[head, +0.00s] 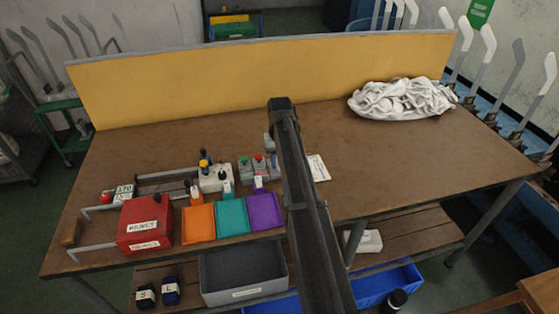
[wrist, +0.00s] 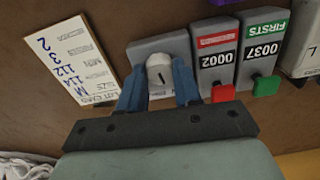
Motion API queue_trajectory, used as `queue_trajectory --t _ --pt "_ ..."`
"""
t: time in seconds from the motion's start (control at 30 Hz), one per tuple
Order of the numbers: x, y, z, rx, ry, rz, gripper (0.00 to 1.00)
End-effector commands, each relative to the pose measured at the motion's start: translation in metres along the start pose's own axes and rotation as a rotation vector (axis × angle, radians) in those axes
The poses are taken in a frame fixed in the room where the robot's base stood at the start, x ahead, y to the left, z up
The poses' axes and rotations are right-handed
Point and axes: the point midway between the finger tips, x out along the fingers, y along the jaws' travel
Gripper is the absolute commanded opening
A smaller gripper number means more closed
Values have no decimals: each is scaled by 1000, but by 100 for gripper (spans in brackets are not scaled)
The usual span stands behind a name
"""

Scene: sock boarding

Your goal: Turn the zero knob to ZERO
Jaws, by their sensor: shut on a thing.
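In the wrist view a pale rounded knob (wrist: 160,72) with a short dark mark stands on a plain grey box (wrist: 146,46). It looks like the zero knob; no ZERO lettering can be read. My gripper (wrist: 158,80) is shut on this knob, one blue finger on each side of it. The mark is slightly tilted in the picture. In the head view my arm hides most of the gripper and the knob.
Right of the grey box in the wrist view are a counter with a red button (wrist: 223,93) and a FIRSTS counter with a green button (wrist: 265,86). A written card (wrist: 72,58) lies left. A white cloth heap (head: 402,99) lies at the table's back right.

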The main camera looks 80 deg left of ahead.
Motion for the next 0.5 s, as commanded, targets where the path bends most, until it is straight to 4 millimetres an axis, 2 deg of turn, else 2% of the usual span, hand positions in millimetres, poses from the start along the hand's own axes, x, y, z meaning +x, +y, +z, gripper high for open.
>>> queue_trajectory --t 0.5 --pt "0 1 0 491 0 0 3"
